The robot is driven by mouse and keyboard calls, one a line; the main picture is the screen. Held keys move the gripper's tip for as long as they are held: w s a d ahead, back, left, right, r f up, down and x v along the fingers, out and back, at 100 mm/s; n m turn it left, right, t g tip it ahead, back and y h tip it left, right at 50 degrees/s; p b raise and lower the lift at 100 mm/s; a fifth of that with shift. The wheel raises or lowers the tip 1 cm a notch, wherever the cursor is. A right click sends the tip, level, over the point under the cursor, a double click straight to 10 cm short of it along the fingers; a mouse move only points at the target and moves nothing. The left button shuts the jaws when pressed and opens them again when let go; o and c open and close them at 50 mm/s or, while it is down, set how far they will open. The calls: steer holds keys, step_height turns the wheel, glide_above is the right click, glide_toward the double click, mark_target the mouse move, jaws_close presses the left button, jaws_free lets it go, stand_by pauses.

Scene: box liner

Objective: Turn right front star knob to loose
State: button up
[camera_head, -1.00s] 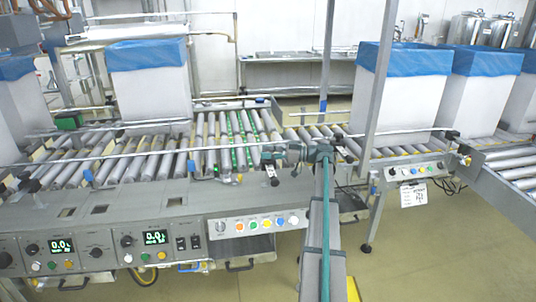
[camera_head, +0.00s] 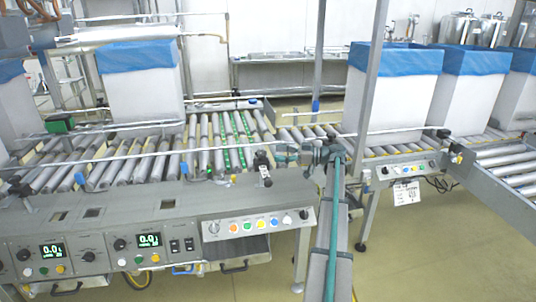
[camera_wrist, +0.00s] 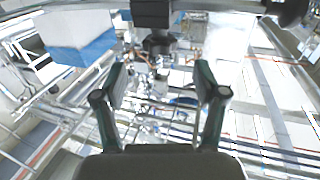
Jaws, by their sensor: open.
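A black star knob (camera_head: 262,157) sits on a bracket at the front guide rail, right of the middle of the conveyor in the head view. In the wrist view a dark knob (camera_wrist: 157,42) shows ahead, between and beyond my fingertips; I take it to be the same knob. My gripper (camera_wrist: 160,74) is open and empty, with its two green-sided fingers apart on either side of that knob's line. The fingers do not visibly touch it. In the head view my arm reaches up from below, and its end is just right of the knob; the fingers are hard to make out.
A long guide rail (camera_head: 150,152) runs along the conveyor's front edge. A grey panel with coloured buttons (camera_head: 258,226) lies below. A blue-lined white box (camera_head: 142,95) stands on the rollers behind, and another (camera_head: 393,98) at the right. A metal post (camera_head: 370,80) rises right of my arm.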

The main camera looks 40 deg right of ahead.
steer(key=shift+v, duration=2.25)
